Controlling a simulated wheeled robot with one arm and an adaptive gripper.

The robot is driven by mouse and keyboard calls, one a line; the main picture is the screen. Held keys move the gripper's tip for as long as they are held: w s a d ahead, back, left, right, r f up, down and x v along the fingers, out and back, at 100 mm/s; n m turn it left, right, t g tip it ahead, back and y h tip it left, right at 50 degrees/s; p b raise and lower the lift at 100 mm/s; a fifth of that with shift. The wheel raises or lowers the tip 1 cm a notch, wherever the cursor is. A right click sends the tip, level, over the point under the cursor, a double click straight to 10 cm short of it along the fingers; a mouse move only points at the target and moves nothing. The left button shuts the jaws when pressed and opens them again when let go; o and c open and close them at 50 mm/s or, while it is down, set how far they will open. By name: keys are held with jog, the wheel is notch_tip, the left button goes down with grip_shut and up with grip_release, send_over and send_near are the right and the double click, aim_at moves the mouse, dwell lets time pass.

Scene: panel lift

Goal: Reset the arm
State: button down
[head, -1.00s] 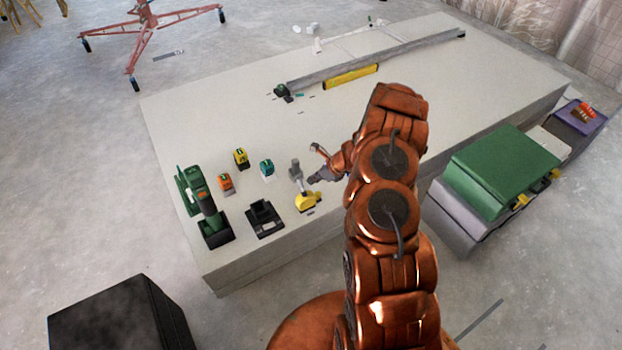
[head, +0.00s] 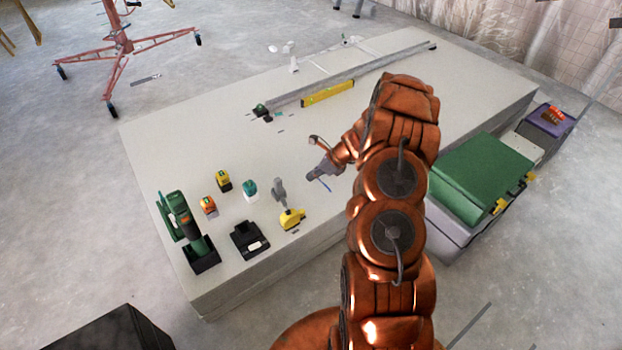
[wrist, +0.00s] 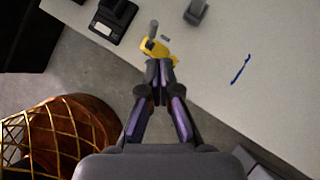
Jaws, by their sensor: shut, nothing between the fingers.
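My copper-coloured arm reaches over the right side of the pale table (head: 225,135) in the head view. My gripper (head: 312,173) hangs over the tabletop, apart from the tools. In the wrist view its two dark fingers meet at the tips (wrist: 160,68), shut with nothing between them. The yellow tool with a grey upright part (head: 291,218) stands on the table to the gripper's lower left; in the wrist view its yellow part (wrist: 155,48) appears just beyond the fingertips. A thin blue strip or mark (wrist: 241,69) lies on the tabletop.
A green tool (head: 178,217), a black charger-like block (head: 249,240) and several small batteries stand near the table's front left. A yellow level (head: 328,93) and a long grey rail (head: 350,75) lie farther back. Green-lidded cases (head: 480,170) stand right of the table.

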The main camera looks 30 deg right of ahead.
dwell(0.4)
jog(key=s+a+r+n+g+p, duration=0.1)
jog(key=s+a+r+n, duration=0.35)
jog(key=a+r, duration=0.3)
jog(key=s+a+r+n+g+y+p, duration=0.1)
jog(key=s+a+r+n+g, duration=0.15)
jog(key=a+r+n, duration=0.4)
jog(key=s+a+r+n+g+p, duration=0.15)
jog(key=s+a+r+n, duration=0.25)
jog(key=a+r, duration=0.55)
jog(key=s+a+r+n+g+h+p, duration=0.1)
jog(key=s+a+r+n+h+p, duration=0.15)
jog(key=s+r+n, duration=0.6)
jog(key=s+d+r+n+h+p, duration=0.1)
jog(key=s+d+r+n+h, duration=0.1)
jog(key=s, duration=0.9)
jog(key=s+d+r+n+g+h+p, duration=0.1)
jog(key=s+r+n, duration=0.2)
jog(key=s, duration=0.8)
jog(key=shift+s+d+r+h, duration=0.3)
jog(key=shift+d+r+h, duration=0.05)
